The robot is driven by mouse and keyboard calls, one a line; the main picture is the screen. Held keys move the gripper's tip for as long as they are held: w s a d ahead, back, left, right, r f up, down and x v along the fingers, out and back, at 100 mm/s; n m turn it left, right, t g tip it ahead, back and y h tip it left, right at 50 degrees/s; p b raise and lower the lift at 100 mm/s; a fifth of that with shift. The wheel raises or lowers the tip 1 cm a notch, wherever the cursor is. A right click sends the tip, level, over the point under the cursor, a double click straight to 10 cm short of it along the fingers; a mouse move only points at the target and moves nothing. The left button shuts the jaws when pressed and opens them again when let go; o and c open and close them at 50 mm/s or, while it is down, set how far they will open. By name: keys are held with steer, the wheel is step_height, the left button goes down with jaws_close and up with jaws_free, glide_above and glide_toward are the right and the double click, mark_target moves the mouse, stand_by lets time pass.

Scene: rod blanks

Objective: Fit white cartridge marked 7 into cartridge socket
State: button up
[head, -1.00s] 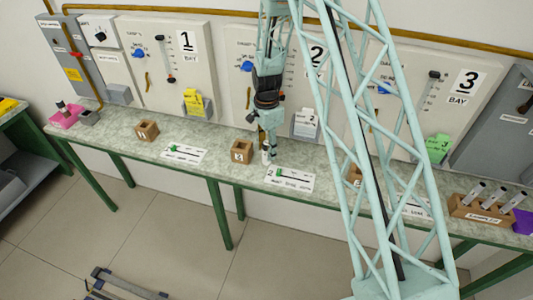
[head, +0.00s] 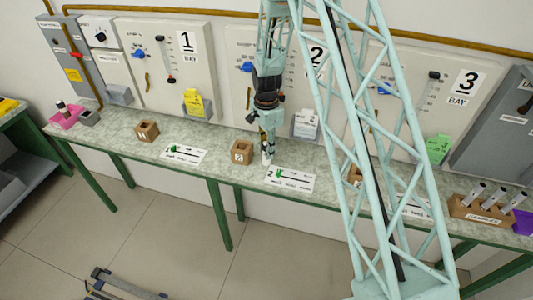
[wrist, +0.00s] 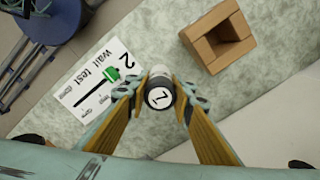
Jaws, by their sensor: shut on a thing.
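The white cartridge marked 7 (wrist: 159,97) is between the fingertips of my gripper (wrist: 161,91), its round end with the 7 facing the wrist camera. My gripper is shut on it. In the head view, my gripper (head: 267,149) points down over the bench, and the cartridge shows as a small pale shape (head: 265,158). A wooden block with a square opening (wrist: 217,36) lies up and right of the cartridge in the wrist view. In the head view this block, marked 2 (head: 241,152), stands just left of my gripper. The cartridge is apart from the block.
A card marked 2 with a green slider (head: 290,179) lies right of my gripper. Another card (head: 184,153) and block (head: 147,130) are to the left. A rack of tubes (head: 483,208) stands far right. Bay panels line the wall behind.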

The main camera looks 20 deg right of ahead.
steer(key=shift+r, duration=0.25)
steer(key=shift+r+b, duration=0.3)
steer(key=shift+r, duration=1.1)
steer(key=shift+s+r, duration=0.15)
steer(key=s+a+r+b, duration=0.1)
steer(key=s+b, duration=0.1)
steer(key=s, duration=1.3)
steer(key=shift+s+r, duration=0.2)
steer(key=shift+s, duration=0.15)
steer(key=shift+w+b, duration=0.15)
steer(key=shift+b, duration=0.25)
